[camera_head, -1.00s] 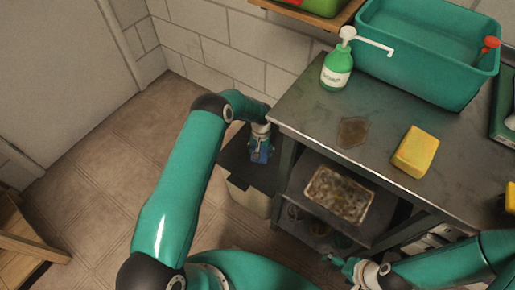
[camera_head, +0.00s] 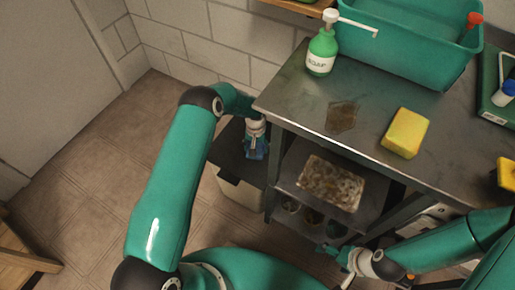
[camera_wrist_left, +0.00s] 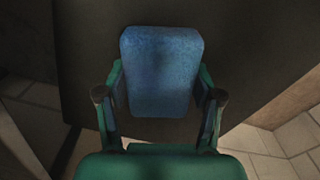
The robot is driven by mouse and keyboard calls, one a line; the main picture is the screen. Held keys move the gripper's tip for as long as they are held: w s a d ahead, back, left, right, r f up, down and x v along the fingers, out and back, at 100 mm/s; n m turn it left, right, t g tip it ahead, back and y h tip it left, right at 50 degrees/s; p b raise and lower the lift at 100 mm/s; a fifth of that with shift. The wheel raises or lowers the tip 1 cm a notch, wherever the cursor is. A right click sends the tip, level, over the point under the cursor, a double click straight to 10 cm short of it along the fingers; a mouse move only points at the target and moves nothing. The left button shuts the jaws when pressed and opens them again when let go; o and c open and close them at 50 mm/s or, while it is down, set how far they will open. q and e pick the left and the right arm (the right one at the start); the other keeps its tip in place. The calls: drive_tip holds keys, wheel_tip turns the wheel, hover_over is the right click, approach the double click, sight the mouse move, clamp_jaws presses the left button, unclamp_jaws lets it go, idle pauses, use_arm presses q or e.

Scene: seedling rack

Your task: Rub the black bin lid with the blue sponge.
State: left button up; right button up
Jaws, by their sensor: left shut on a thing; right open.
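The bin with its black lid (camera_head: 229,158) stands on the floor left of the metal table, with a pale body below. My left gripper (camera_head: 256,146) is over the lid's right part, pointing down. It is shut on the blue sponge (camera_head: 254,153). In the left wrist view the sponge (camera_wrist_left: 160,70) sits between the two fingers, with the dark lid (camera_wrist_left: 235,50) filling the background behind it. I cannot tell whether the sponge touches the lid. My right gripper (camera_head: 333,256) is open and empty, low in front of the table's lower shelf.
The metal table (camera_head: 290,95) edge is close beside my left gripper. On it are a green soap bottle (camera_head: 321,52), a yellow sponge (camera_head: 405,132), a brown stain (camera_head: 342,116) and a teal basin (camera_head: 400,45). A dirty tray (camera_head: 331,184) lies on the shelf below.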

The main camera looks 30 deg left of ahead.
sight(234, 139)
use_arm(q)
drive_tip(key=shift+w+a+f+b, duration=0.15)
drive_tip(key=shift+a+b, duration=0.55)
drive_tip(key=shift+a, duration=0.5)
drive_tip(key=shift+a+f+b, duration=0.1)
drive_tip(key=shift+a+b, duration=0.55)
drive_tip(key=shift+a, duration=0.55)
drive_tip(key=shift+w+a+r+b, duration=0.15)
drive_tip(key=shift+a+b, duration=0.35)
drive_tip(key=shift+a, duration=0.5)
drive_tip(key=shift+w+a+b, duration=0.1)
drive_tip(key=shift+a+b, duration=0.85)
drive_tip(key=shift+a, duration=0.45)
drive_tip(key=shift+a+r, duration=0.1)
drive_tip(key=shift+a, duration=0.3)
drive_tip(key=shift+r, duration=0.1)
drive_tip(key=shift+r+p, duration=1.15)
drive_tip(key=shift+r, duration=1.85)
